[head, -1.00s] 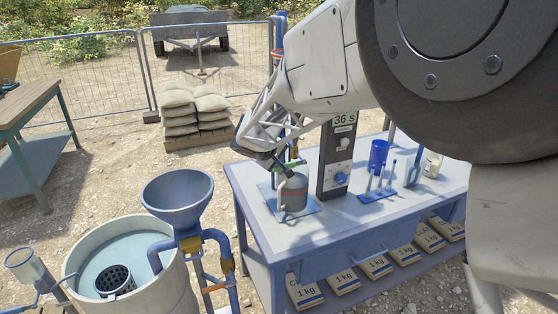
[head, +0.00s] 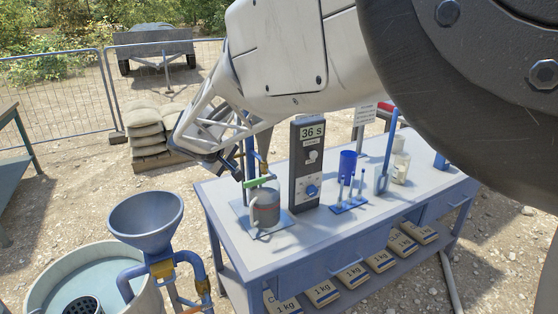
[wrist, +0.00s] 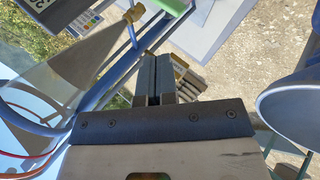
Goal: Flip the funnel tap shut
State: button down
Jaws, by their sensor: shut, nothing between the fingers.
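The funnel's brass tap (head: 263,166) hangs above a grey cup (head: 265,208) on the bench, with a green lever (head: 262,181) sticking out sideways. In the wrist view the clear cone of the funnel (wrist: 62,78) lies at upper left, with its brass outlet (wrist: 134,12) and the green lever (wrist: 174,6) at the top edge. My gripper (head: 238,174) is left of the lever and apart from it. In the wrist view its fingers (wrist: 160,60) are shut and empty. My arm hides the upper funnel in the head view.
A timer post (head: 306,165) reading 36 s stands right of the cup. A blue cup (head: 347,164) and a small rack (head: 349,205) are farther right on the bench (head: 365,225). A large blue-grey hopper (head: 146,222) stands at front left beside the mud tank (head: 40,290).

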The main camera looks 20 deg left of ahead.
jog(key=shift+s+a+r, duration=0.3)
jog(key=shift+s+r, duration=0.2)
jog(key=shift+s, duration=0.35)
jog(key=s+d+r+m+g, duration=0.1)
jog(key=s+d+m, duration=0.1)
jog(key=d, duration=1)
jog(key=s+d+r+m+g, duration=0.1)
jog(key=s+d+m+g, duration=0.15)
jog(key=d, duration=0.85)
jog(key=s+d+r+m+g, duration=0.1)
jog(key=s+d+m, duration=0.15)
jog(key=d, duration=0.95)
jog(key=s+d+f+m+y, duration=0.1)
jog(key=s+d+f+m, duration=0.1)
jog(key=s+d, duration=0.7)
jog(key=s+d+f+m+g, duration=0.1)
jog(key=s+d+f+m, duration=0.2)
jog(key=s+d, duration=0.6)
jog(key=s+m, duration=0.1)
jog(key=s, duration=0.4)
jog(key=shift+s+f+y, duration=0.2)
jog(key=shift+s+y, duration=0.05)
jog(key=shift+y, duration=0.15)
